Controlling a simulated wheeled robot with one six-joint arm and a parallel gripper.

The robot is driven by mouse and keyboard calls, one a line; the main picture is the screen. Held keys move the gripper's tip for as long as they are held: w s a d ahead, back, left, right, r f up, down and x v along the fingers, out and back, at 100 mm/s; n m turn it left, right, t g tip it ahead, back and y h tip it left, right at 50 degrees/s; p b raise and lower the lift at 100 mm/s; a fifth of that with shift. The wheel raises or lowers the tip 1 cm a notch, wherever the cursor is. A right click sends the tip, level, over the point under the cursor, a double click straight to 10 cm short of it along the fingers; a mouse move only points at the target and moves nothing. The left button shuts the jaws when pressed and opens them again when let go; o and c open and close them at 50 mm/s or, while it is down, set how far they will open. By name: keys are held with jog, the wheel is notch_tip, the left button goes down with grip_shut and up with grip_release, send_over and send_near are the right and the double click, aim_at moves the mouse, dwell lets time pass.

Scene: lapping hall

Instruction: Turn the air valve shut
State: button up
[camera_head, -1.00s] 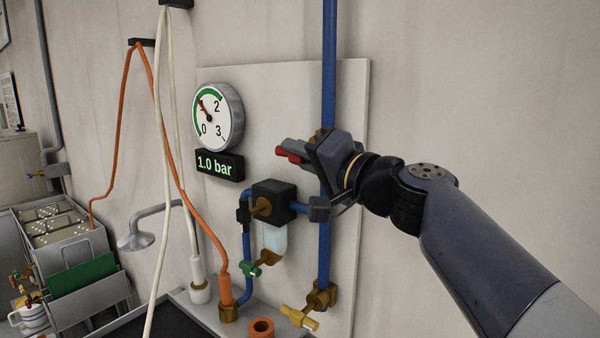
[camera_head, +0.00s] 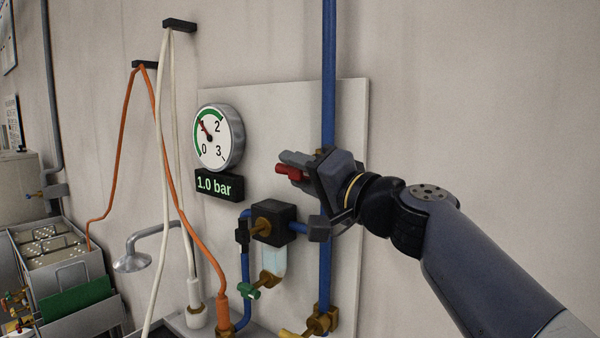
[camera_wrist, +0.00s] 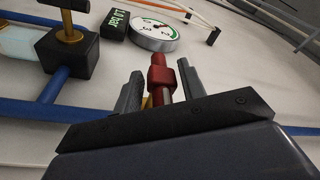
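The air valve's red lever (camera_head: 289,171) points left from the vertical blue pipe (camera_head: 328,90), in front of the pale panel. My gripper (camera_head: 300,168) is at the lever, coming from the right. In the wrist view the red lever (camera_wrist: 160,77) stands between my two grey fingers (camera_wrist: 160,92), with a narrow gap on each side, so the gripper looks open around it. A bit of brass shows beside the lever's base. The valve body is mostly hidden behind my gripper. The round gauge (camera_head: 218,138) and its display (camera_head: 216,186) read about 1.0 bar.
A black regulator (camera_head: 275,223) with a clear bowl and a green-handled drain (camera_head: 248,291) sits below left. A yellow-handled valve (camera_head: 295,333) is at the pipe's foot. Orange (camera_head: 115,150) and white hoses hang left. The wall on the right is clear.

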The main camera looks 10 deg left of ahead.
jog(key=b+v, duration=0.3)
jog(key=v, duration=0.7)
jog(key=shift+s+d+b, duration=0.25)
jog(key=shift+d+b, duration=0.1)
jog(key=shift+b, duration=0.05)
jog(key=shift+f, duration=0.1)
jog(key=p+x, duration=0.4)
jog(key=x, duration=0.7)
jog(key=shift+w, duration=0.1)
jog(key=shift+p, duration=0.45)
jog(key=shift+f+b, duration=0.1)
jog(key=shift+b, duration=0.45)
